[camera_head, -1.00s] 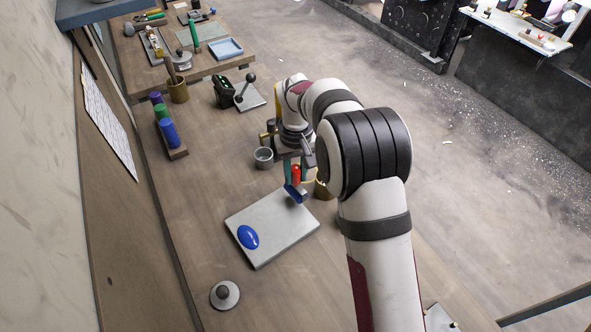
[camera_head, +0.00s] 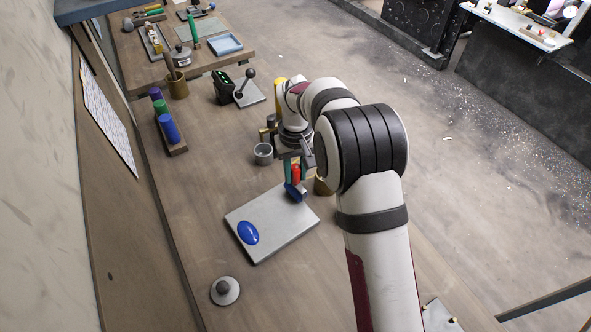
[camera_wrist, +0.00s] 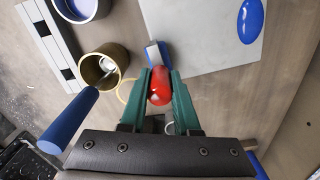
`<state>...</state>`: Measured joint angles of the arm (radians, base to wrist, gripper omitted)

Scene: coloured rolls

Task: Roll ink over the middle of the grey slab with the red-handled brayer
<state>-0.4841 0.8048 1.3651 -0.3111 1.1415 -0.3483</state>
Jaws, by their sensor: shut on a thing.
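The grey slab (camera_head: 275,237) lies flat on the bench and also shows in the wrist view (camera_wrist: 195,42). A blue ink patch (camera_head: 248,233) lies on its left part and shows in the wrist view (camera_wrist: 250,20). My gripper (camera_wrist: 160,84) has green fingers closed on the red handle of the brayer (camera_wrist: 160,93). In the head view my gripper (camera_head: 294,168) is at the slab's far right corner. The brayer's blue roller (camera_head: 297,193) is at that corner; I cannot tell if it touches the slab. In the wrist view, the roller overlaps the slab's edge.
A brass cup (camera_wrist: 112,54) and a blue cylinder (camera_wrist: 68,121) are left of my gripper in the wrist view. A grey cup (camera_head: 263,154) stands behind the slab. A round knobbed weight (camera_head: 225,291) stands in front. Coloured rolls (camera_head: 168,128) stand on a rack at left.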

